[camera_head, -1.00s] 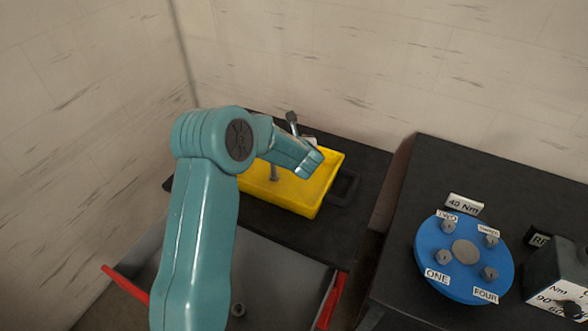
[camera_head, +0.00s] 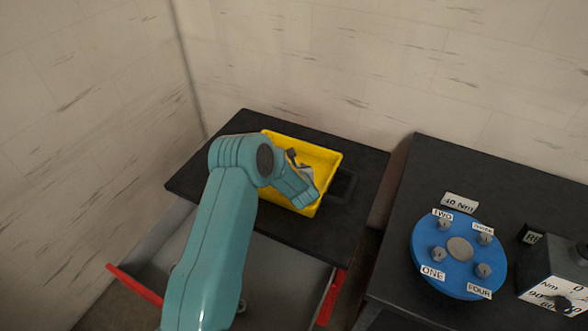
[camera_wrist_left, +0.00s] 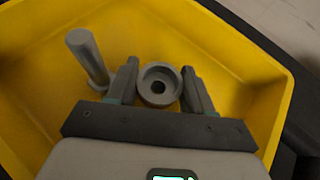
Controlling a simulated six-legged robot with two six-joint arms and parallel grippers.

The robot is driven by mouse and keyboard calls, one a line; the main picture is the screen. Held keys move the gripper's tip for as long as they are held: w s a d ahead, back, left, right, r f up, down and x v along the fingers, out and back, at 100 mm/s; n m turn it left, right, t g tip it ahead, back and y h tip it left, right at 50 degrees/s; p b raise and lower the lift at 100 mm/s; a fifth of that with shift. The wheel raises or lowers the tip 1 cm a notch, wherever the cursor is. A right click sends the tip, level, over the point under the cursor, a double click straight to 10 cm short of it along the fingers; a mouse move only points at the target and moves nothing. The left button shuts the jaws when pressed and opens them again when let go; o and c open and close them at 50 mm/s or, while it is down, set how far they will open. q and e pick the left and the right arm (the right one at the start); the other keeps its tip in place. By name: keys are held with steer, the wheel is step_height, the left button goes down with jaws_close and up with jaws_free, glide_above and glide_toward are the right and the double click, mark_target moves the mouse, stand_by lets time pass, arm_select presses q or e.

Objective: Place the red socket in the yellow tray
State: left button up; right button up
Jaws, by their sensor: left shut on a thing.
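The yellow tray (camera_head: 327,154) stands on a black cabinet top in the head view. Its yellow walls (camera_wrist_left: 235,48) surround my gripper in the left wrist view. My left gripper (camera_wrist_left: 160,88) is shut on a round grey socket (camera_wrist_left: 159,71) with a dark centre hole, held between the two fingers. The socket looks grey here, with no red visible. In the head view my left wrist is over the tray and hides most of the gripper and the socket. I cannot tell whether the socket touches the tray floor. My right gripper is not in view.
A grey bolt-like post (camera_wrist_left: 88,58) is in the tray, left of my gripper. An open grey drawer with red edges (camera_head: 133,284) juts out below. On the right table are a blue disc (camera_head: 426,255) with several bolts and a grey gauge box (camera_head: 556,272).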

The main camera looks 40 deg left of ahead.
arm_select(q)
steer(key=shift+s+f, duration=0.1)
steer(key=shift+f, duration=0.05)
steer(key=o, duration=1.1)
steer(key=shift+o, duration=0.2)
steer(key=shift+r+p, duration=0.35)
steer(key=shift+r, duration=0.05)
steer(key=b+v, duration=0.3)
steer(key=v, duration=0.8)
steer(key=shift+s+d, duration=0.25)
steer(key=shift+d, duration=0.2)
